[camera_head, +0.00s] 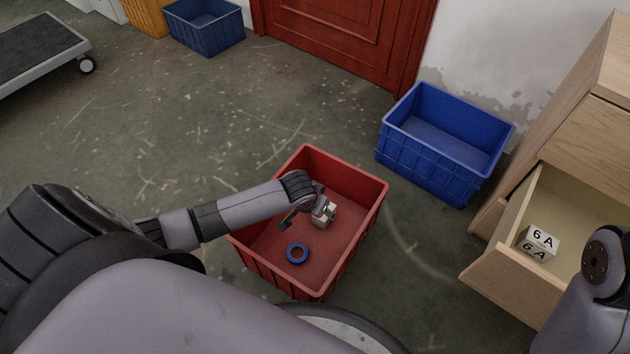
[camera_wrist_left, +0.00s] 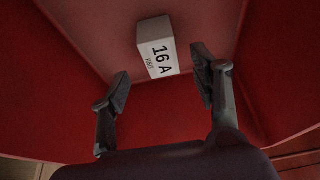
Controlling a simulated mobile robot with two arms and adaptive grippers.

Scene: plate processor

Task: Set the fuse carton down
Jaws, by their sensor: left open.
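A white fuse carton (camera_head: 321,221) marked 16 A is inside the red crate (camera_head: 346,172), partly hidden by my left gripper in the head view. My left gripper (camera_head: 308,215) reaches down into this crate and is open. In the left wrist view, the carton (camera_wrist_left: 157,48) appears to rest on the crate floor, beyond and between the spread fingertips (camera_wrist_left: 162,78), with no finger touching it. Another white carton (camera_head: 538,242), marked 6 A, sits in the open drawer (camera_head: 508,225) at the right. Only a link of my right arm shows; its gripper is out of view.
A blue ring (camera_head: 297,253) lies on the red crate's floor, nearer me. An empty blue crate (camera_head: 440,142) stands behind right, beside the wooden cabinet (camera_head: 590,140). Another blue crate (camera_head: 204,25) and a cart (camera_head: 40,50) are farther back. The floor between is clear.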

